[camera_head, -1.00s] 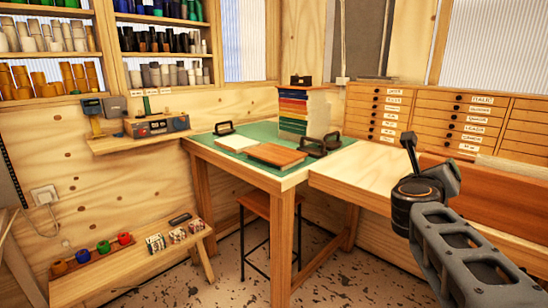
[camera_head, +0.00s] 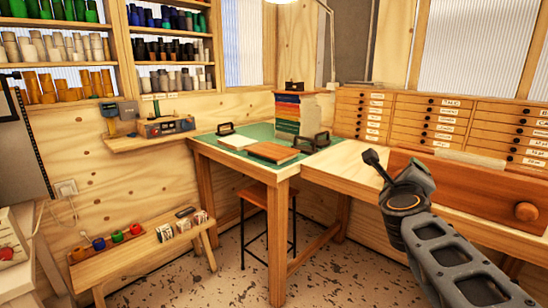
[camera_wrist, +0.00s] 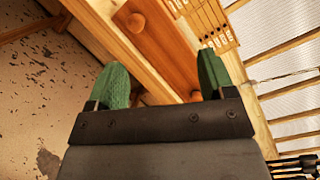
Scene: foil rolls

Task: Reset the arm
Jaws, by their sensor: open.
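My gripper (camera_wrist: 162,82) shows in the wrist view with its two green fingers spread wide apart. Nothing is held between them. Beyond the fingers is a wooden drawer front with round knobs (camera_wrist: 137,22); I see no contact with it. In the head view my dark grey arm (camera_head: 415,215) rises from the lower right corner, in front of the right-hand bench. The fingers cannot be made out there.
A wooden drawer front (camera_head: 475,195) with a round knob is just right of my arm. A green-topped bench (camera_head: 262,133) holds books and a stack of coloured sheets. A stool (camera_head: 252,195) is beneath. A low bench (camera_head: 150,248) stands left. Speckled floor is open centrally.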

